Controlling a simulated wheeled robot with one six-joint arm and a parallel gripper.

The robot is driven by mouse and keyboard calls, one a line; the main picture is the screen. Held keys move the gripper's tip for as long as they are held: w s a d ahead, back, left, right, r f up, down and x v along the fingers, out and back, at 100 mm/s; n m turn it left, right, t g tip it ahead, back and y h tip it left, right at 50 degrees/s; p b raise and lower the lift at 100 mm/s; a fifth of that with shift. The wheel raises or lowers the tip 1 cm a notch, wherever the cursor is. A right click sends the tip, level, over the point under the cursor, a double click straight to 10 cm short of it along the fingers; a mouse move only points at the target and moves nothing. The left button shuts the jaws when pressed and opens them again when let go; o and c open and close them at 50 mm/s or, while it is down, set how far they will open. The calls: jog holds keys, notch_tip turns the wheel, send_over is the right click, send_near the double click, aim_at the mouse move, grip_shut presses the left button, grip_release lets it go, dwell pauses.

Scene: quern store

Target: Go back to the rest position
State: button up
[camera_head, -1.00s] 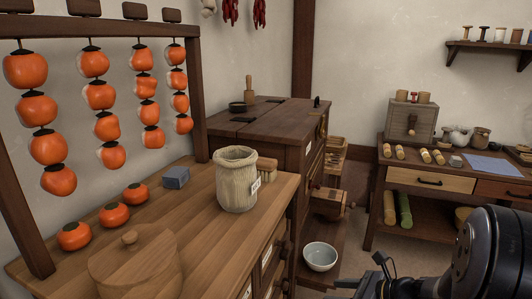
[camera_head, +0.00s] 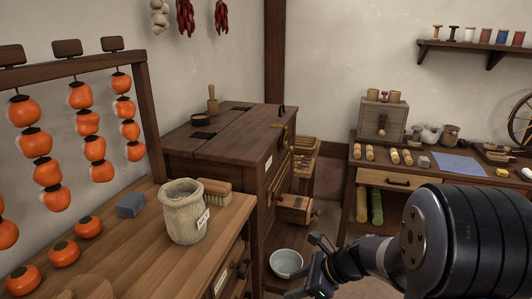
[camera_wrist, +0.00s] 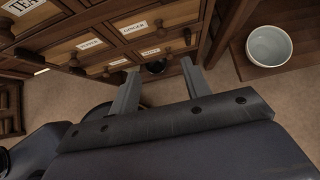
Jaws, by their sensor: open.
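My gripper (camera_head: 318,277) is at the lower middle of the head view, in front of the wooden counter's right side. In the wrist view its two grey fingers (camera_wrist: 160,93) stand apart with nothing between them. Beyond the fingers is a cabinet with several labelled drawers (camera_wrist: 121,33). A white bowl (camera_head: 286,263) stands low, just left of my gripper in the head view; it also shows at the upper right of the wrist view (camera_wrist: 269,45), apart from the fingers.
A cream jar (camera_head: 184,215), a brush (camera_head: 216,191) and a blue-grey block (camera_head: 130,204) stand on the counter (camera_head: 150,247). Persimmons hang on a rack (camera_head: 148,110). A dark chest (camera_head: 226,150) stands behind. A worktable (camera_head: 390,170) stands at the right. Floor shows below the drawers.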

jog(key=b+x, duration=0.1)
jog(key=x, duration=0.7)
jog(key=shift+f+b, duration=0.2)
jog(key=shift+b, duration=0.2)
jog(key=shift+s+a, duration=0.1)
jog(key=shift+s, duration=0.1)
